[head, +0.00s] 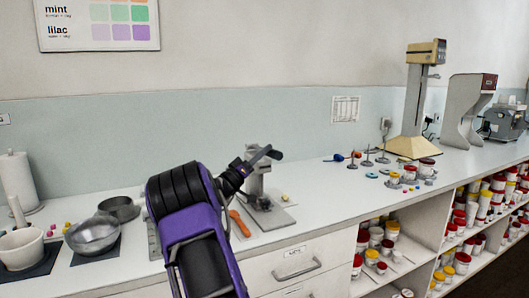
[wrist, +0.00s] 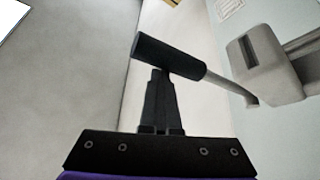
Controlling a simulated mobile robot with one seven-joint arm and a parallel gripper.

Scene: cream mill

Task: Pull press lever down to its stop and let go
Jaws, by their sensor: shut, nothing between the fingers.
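The press (head: 258,182) is a grey stand on a flat base on the counter. In the wrist view its grey head (wrist: 268,62) is at the right. The press lever, a grey rod with a black grip (wrist: 168,54), reaches from the head toward the left. In the head view the dark grip (head: 262,156) shows by the top of the press. My gripper (wrist: 160,76) is shut and empty, with its fingertips right at the grip's underside in the picture. I cannot tell whether they touch it. My arm hides part of the press surroundings in the head view.
An orange-handled tool (head: 240,223) lies left of the press base. A metal bowl (head: 93,234) and a mortar (head: 20,248) stand at the left. A tall cream-based stand (head: 412,147) and small jars are farther right. The counter between is mostly clear.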

